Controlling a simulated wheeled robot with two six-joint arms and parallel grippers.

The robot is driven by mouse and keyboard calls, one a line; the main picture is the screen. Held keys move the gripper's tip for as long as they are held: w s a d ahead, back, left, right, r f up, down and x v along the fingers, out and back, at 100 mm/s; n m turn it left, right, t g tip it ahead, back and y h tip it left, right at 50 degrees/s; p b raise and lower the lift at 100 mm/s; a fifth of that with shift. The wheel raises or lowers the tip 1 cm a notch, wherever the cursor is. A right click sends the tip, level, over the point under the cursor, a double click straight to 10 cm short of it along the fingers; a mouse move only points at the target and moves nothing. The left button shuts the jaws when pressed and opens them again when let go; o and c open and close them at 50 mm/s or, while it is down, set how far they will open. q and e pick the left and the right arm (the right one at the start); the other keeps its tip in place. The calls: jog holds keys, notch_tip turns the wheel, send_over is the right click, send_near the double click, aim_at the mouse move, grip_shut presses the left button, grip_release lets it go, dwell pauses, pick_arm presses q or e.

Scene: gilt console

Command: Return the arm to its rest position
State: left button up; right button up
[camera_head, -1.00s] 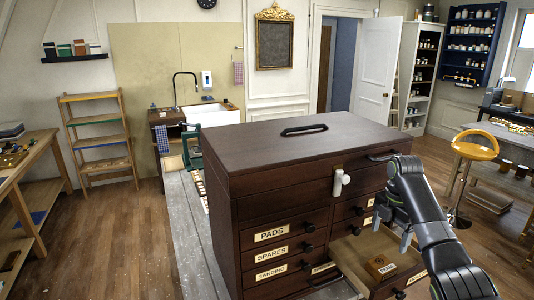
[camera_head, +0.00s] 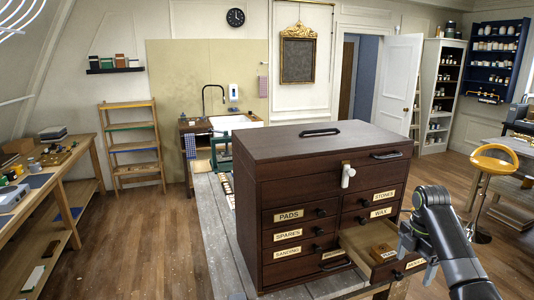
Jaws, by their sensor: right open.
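My right arm comes in from the lower right, with its gripper (camera_head: 419,258) open and empty. The gripper is in front of the right side of a dark wooden chest (camera_head: 300,185), close to an open lower-right drawer (camera_head: 362,258). A small wooden block (camera_head: 383,251) with a label lies in that drawer, partly hidden by the gripper. I cannot tell whether the gripper touches the drawer. My left gripper is not in view.
The chest stands on a grey plank table (camera_head: 215,225). A yellow stool (camera_head: 490,165) stands to the right. A workbench (camera_head: 50,185) and a shelf rack (camera_head: 132,145) are at the left. Wooden floor (camera_head: 140,240) between them is clear.

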jog(key=s+a+f+m+t, duration=0.1)
jog(key=s+a+f+m, duration=0.1)
jog(key=s+f+m, duration=0.55)
jog(key=s+a+f+m, duration=0.2)
jog(key=s+a+f, duration=0.1)
jog(key=s+f, duration=0.8)
jog(key=s+a+r+m+t+h, duration=0.1)
jog(key=s+a+m, duration=0.1)
jog(key=s+m, duration=0.65)
jog(key=s+a+r+m+t, duration=0.1)
jog(key=s+m, duration=0.2)
jog(key=s, duration=1)
notch_tip(320, 180, down, 31)
jog(key=d+b, duration=0.2)
jog(key=b, duration=0.6)
pick_arm(q)
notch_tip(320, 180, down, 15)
jog(key=b, duration=0.6)
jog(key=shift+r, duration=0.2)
pick_arm(e)
jog(key=s+a+f+g, duration=0.1)
jog(key=s+f, duration=0.6)
jog(key=f, duration=0.5)
jog(key=s+f+g, duration=0.1)
jog(key=s+f, duration=0.7)
jog(key=f, duration=0.3)
jog(key=shift+s+a+f, duration=0.2)
jog(key=shift+a+f, duration=0.15)
jog(key=shift+f, duration=0.05)
